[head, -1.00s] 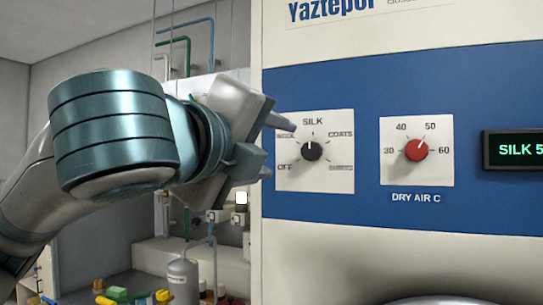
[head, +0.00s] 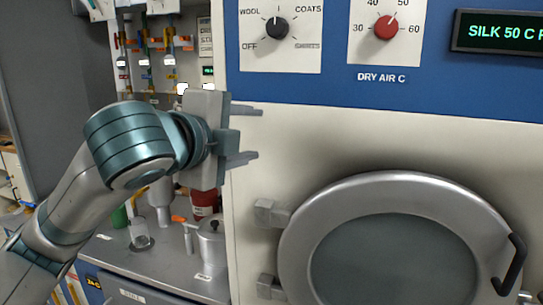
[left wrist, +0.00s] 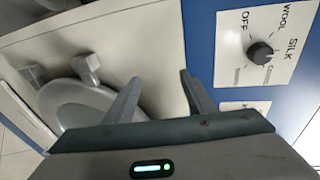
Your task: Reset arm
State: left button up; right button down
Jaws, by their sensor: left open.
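My left gripper (head: 257,133) is open and empty in front of the cream machine front (head: 330,130), below the black knob and apart from it. In the left wrist view, its two fingers (left wrist: 160,78) are spread with nothing between them. The black knob (head: 277,28) points straight up, between WOOL and COATS, and it also shows in the left wrist view (left wrist: 260,52), by the SILK label. The red knob (head: 385,27) points up to the right, near 50. The display (head: 505,32) reads SILK 50 C, with the rest cut off. My right gripper is out of view.
The round machine door (head: 300,250) with a dark handle (head: 513,265) is at the lower right. A metal bench (head: 150,262) with a metal canister (head: 211,245) and bottles stands behind my left arm.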

pick_arm(q)
jog(key=s+a+f+n+g+y, duration=0.15)
jog(key=f+n, duration=0.25)
jog(key=f, duration=0.9)
jog(key=s+a+f+n+g, duration=0.2)
jog(key=a+f+n, duration=0.15)
jog(key=f, duration=0.95)
jog(key=s+a+f+n+g+y, duration=0.1)
jog(key=f+n, duration=0.4)
jog(key=f, duration=0.9)
jog(key=s+a+f+n+g+y, duration=0.2)
jog(key=s+a+f+n+g, duration=0.3)
jog(key=s+f, duration=0.85)
jog(key=s+a+f+n+g+y, duration=0.15)
jog(key=s+a+f+n, duration=0.4)
jog(key=s+f, duration=0.8)
notch_tip(320, 180, down, 20)
jog(key=f+m, duration=0.1)
jog(key=m, duration=0.1)
jog(key=s+f, duration=0.5)
jog(key=f, duration=0.4)
jog(key=s+f+t, duration=0.1)
jog(key=s+f, duration=0.4)
jog(key=f, duration=0.4)
jog(key=shift+a+m, duration=0.15)
jog(key=shift+m, duration=0.15)
jog(key=shift+s, duration=0.1)
